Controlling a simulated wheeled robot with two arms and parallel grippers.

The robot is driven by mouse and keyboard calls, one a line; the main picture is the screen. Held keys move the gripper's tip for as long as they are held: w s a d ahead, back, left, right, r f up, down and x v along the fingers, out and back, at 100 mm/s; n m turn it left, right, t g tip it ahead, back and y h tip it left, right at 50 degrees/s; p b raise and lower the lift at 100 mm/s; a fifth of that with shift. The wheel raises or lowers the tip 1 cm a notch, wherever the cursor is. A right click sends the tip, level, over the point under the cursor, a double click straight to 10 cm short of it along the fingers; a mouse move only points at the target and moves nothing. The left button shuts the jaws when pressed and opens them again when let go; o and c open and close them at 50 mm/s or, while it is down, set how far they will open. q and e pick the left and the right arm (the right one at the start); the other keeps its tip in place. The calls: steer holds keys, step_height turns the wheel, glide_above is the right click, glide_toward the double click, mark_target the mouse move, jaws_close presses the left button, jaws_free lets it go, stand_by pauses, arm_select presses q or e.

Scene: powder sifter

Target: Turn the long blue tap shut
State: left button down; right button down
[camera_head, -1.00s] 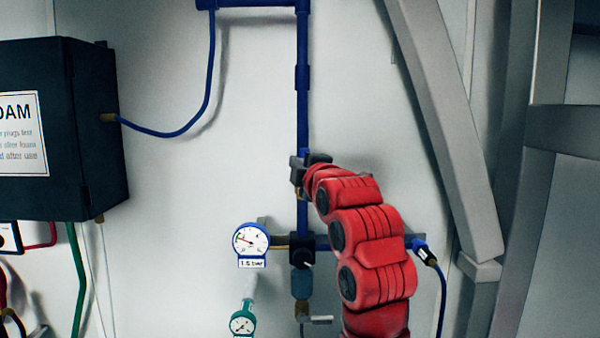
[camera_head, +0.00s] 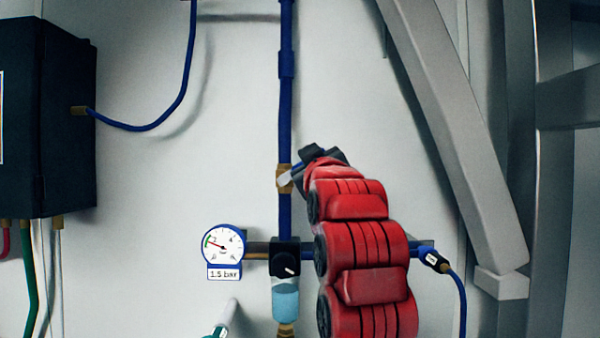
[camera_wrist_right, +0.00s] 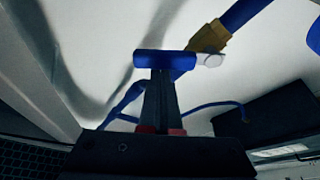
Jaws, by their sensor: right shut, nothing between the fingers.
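The long blue tap has a brass body (camera_head: 284,181) on the upright blue pipe (camera_head: 285,120). In the right wrist view its blue handle (camera_wrist_right: 165,62) lies crosswise at the fingertips, beside the brass body (camera_wrist_right: 211,42). My right gripper (camera_wrist_right: 160,78) is shut and empty, its fingers pointing at the handle; I cannot tell whether they touch it. In the head view the right gripper (camera_head: 312,160) is just right of the tap, and my red arm hides part of the handle. My left gripper is in neither view.
A round gauge (camera_head: 222,243) labelled 1.5 bar and a regulator (camera_head: 285,258) with a clear bowl sit below the tap. A dark box (camera_head: 50,120) hangs at left. Grey metal beams (camera_head: 450,130) stand at right. The white wall left of the pipe is mostly free.

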steer(key=f+m+h+b, duration=0.1)
steer(key=m, duration=0.1)
steer(key=d+f+m+h+b, duration=0.1)
steer(key=m, duration=0.1)
steer(key=f+m+h+b, duration=0.1)
steer(key=m+b, duration=0.1)
steer(key=shift+d+m+t, duration=0.35)
steer(key=shift+m+t, duration=0.05)
stand_by(0.3)
